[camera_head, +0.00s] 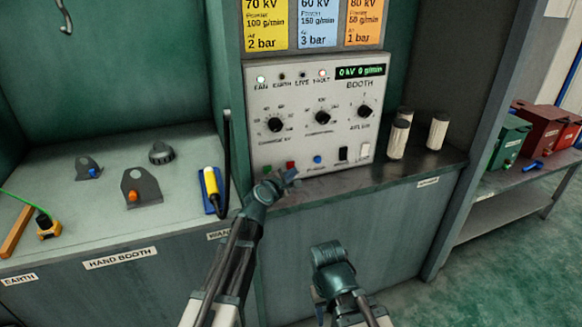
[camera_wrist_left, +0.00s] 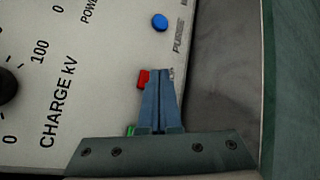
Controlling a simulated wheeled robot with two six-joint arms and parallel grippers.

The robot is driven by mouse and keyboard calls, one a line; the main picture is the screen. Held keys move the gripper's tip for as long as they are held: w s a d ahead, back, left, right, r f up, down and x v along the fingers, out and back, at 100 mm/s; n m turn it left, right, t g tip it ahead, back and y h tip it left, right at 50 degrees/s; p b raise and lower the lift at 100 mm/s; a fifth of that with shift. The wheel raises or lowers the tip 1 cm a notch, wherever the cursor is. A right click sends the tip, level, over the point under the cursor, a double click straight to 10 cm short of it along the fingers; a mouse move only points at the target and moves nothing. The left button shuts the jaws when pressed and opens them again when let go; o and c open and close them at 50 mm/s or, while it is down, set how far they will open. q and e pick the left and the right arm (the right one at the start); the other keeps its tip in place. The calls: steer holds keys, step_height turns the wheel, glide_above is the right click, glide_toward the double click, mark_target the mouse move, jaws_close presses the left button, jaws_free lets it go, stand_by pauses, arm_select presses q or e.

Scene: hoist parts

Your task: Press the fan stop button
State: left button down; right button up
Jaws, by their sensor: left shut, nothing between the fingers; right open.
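The booth control panel (camera_head: 300,103) stands upright at the centre. Low on it are a green button (camera_head: 267,169), a red button (camera_head: 291,165) under the FAN side and a blue button (camera_head: 317,160). My left gripper (camera_head: 290,177) is shut and empty, just below and in front of the red button. In the left wrist view its fingertips (camera_wrist_left: 158,72) overlap the right edge of the red button (camera_wrist_left: 143,79); I cannot tell whether they touch it. The green button (camera_wrist_left: 131,130) is partly hidden by the gripper. My right gripper (camera_head: 332,262) is open, low in front of the cabinet.
Several pale cylinders (camera_head: 399,138) stand on the shelf right of the panel. A yellow-handled tool (camera_head: 211,188) lies on a blue holder to the left. The FAN lamp (camera_head: 261,79) is lit white.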

arm_select(q)
steer(key=shift+w+a, duration=0.15)
steer(key=shift+w, duration=0.2)
steer(key=shift+w+a, duration=0.2)
steer(key=shift+w, duration=0.15)
stand_by(0.7)
stand_by(0.4)
steer(key=shift+s+d, duration=0.35)
steer(key=shift+s, duration=0.4)
steer(key=shift+s, duration=0.1)
steer(key=shift+s+d, duration=0.35)
steer(key=shift+s, duration=0.4)
steer(key=shift+s+d, duration=0.35)
steer(key=shift+s, duration=0.35)
steer(key=shift+s+d, duration=0.35)
steer(key=shift+s, duration=0.4)
